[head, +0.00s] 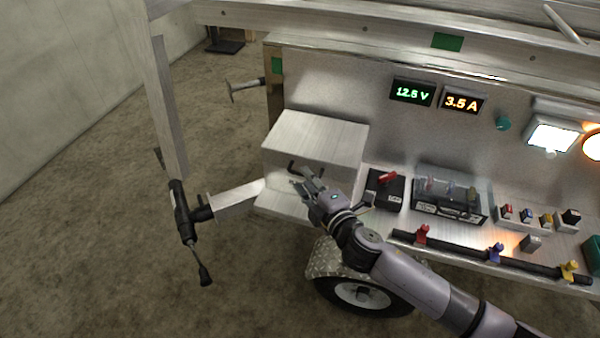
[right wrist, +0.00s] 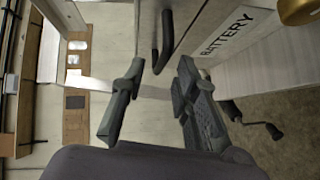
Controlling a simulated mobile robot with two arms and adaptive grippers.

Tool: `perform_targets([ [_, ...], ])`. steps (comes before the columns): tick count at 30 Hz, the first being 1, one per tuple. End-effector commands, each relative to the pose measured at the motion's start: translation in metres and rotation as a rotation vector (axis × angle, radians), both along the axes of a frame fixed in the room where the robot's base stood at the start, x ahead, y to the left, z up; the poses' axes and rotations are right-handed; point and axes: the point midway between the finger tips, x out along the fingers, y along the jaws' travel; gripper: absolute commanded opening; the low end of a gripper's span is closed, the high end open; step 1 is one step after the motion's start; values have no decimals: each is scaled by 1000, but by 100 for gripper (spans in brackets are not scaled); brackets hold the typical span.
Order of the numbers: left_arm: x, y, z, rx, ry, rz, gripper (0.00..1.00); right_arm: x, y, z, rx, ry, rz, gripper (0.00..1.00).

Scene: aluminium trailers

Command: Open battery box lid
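The battery box (head: 300,130) is a brushed-metal box at the left end of the trailer's shelf, and its lid looks shut. A dark bent handle (head: 293,167) is on its front; it also shows in the right wrist view (right wrist: 163,42). A white BATTERY label (right wrist: 236,34) is on the box in the right wrist view. My right gripper (head: 300,179) is in front of the box, close to the handle. In the right wrist view its fingers (right wrist: 160,68) are apart, with the handle just beyond and between them, not clearly touched. My left gripper is not in view.
Right of the box, a black switch unit (head: 385,188), a battery-like unit (head: 447,203) and several small colored terminals stand on the shelf. A black rail with colored valves (head: 458,246) runs along the front edge. A jack (head: 183,215) with a crank stands left of the box.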

Motion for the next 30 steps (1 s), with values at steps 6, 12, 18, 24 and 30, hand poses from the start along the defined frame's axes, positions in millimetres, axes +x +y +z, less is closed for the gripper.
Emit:
perform_targets([
  [6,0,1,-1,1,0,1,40,26,14,-5,0,0,1,28],
  [12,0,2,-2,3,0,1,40,33,18,-6,0,0,1,28],
  [18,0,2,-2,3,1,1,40,33,18,-6,0,0,1,28],
  [24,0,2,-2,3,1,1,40,33,17,-6,0,0,1,16],
  [30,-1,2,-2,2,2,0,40,33,17,-6,0,0,0,2],
])
